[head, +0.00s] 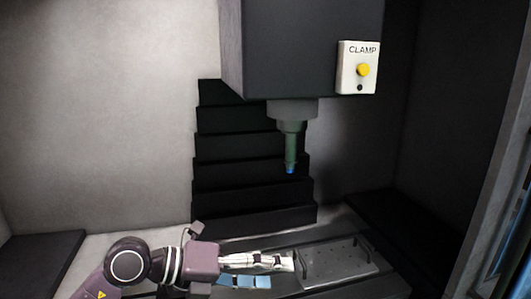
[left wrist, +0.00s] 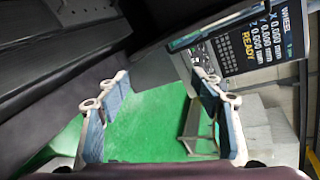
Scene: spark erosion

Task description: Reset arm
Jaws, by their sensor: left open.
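My left arm comes in from the lower left in the head view. Its gripper (head: 279,273) points right, low in front of the machine's bed, with silver links and blue pads. In the left wrist view the two blue-padded fingers (left wrist: 160,92) stand wide apart with nothing between them. Green floor shows through the gap. My right gripper is in neither view.
Above hangs a dark machine head with a CLAMP box (head: 358,67) and yellow button. Its spindle (head: 291,145) ends in a blue tip. A plate with holes (head: 338,258) lies right of the gripper. The wrist view shows a control screen (left wrist: 262,40) reading READY and a bench (left wrist: 197,128).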

